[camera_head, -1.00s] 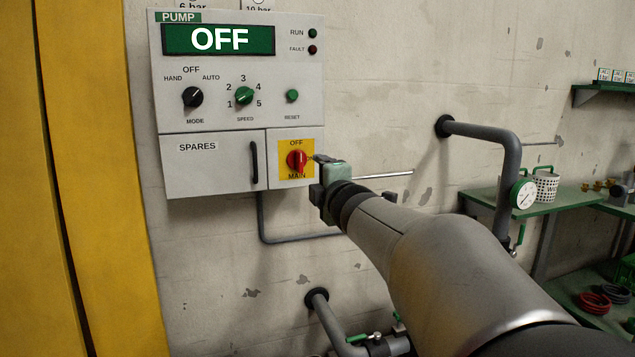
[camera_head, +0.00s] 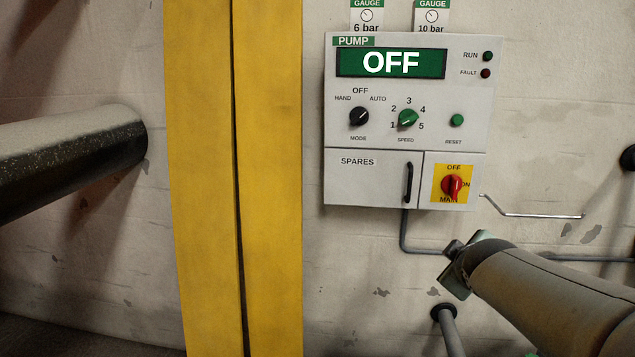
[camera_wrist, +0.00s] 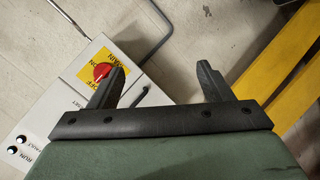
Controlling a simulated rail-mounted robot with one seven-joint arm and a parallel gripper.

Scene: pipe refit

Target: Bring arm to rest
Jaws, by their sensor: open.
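My gripper (camera_head: 457,264) is below the pump panel in the head view, apart from it, at the end of my arm reaching in from the lower right. In the wrist view its two black fingers (camera_wrist: 160,82) stand wide apart with nothing between them. The pump panel (camera_head: 470,95) is on the wall, and its display (camera_head: 391,62) reads OFF. The red main switch (camera_head: 452,186) on its yellow plate sits at the panel's lower right. It also shows in the wrist view (camera_wrist: 102,71), beyond the left finger.
A yellow column (camera_head: 268,180) stands left of the panel, and a dark thick pipe (camera_head: 70,145) juts in at the far left. A thin metal rod (camera_head: 540,214) is right of the panel. A grey conduit (camera_head: 403,235) runs below it.

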